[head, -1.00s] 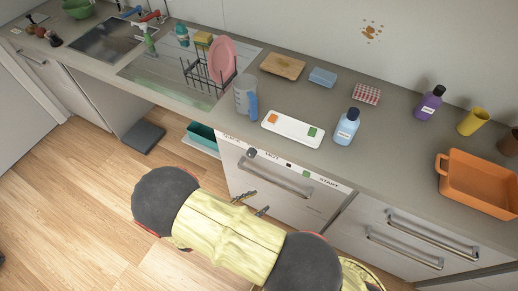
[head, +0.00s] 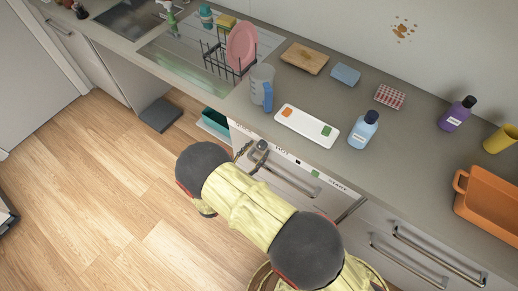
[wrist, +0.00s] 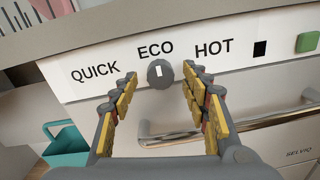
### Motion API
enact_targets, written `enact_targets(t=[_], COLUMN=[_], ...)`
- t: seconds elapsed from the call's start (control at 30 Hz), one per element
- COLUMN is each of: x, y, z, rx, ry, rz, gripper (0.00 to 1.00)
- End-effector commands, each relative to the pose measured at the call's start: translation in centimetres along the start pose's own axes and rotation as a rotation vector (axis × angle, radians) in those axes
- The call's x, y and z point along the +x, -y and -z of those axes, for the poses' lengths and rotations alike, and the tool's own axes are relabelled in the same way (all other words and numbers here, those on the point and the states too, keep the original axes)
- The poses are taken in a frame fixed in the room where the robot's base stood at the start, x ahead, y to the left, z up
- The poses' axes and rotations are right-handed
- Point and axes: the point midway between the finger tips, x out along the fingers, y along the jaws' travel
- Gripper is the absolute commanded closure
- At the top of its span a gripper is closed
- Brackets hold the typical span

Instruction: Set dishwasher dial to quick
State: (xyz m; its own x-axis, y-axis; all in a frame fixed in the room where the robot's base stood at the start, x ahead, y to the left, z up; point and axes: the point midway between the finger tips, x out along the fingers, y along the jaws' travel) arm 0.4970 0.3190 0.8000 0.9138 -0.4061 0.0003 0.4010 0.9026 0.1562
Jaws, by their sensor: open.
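The dishwasher dial (wrist: 160,73) is a round dark grey knob with a white mark, on the white control strip below the word ECO. QUICK is printed to its left and HOT to its right. The mark stands about upright, toward ECO. My gripper (wrist: 158,82) is open, with one yellow-padded finger on each side of the dial in the wrist view. I cannot tell whether the fingers touch it. In the head view my gripper (head: 251,154) is at the dishwasher front (head: 290,190), beside the dial (head: 262,145).
A green button (wrist: 307,41) and a black square are right of HOT. The dishwasher handle (wrist: 225,125) runs below the dial. A teal bin (wrist: 66,145) is at lower left. On the counter above stand a white tray (head: 307,135), a jug (head: 262,85) and a blue bottle (head: 363,130).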

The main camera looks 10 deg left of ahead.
Motion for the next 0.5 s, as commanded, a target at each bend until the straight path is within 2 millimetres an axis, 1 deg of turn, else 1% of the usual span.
enact_targets(t=[0.03,0.1,0.2,0.47,0.5], x=[0.6,1.2,1.7,1.9,1.8], y=[0.0,0.0,0.0,0.0,0.0], z=[0.1,0.0,0.0,0.0,0.0], rx=[0.001,0.001,0.001,0.0,0.0], ry=[0.0,0.0,0.0,0.0,0.0], rz=[0.002,0.002,0.001,0.0,0.0], gripper=[0.54,0.54,0.54,0.54,0.55])
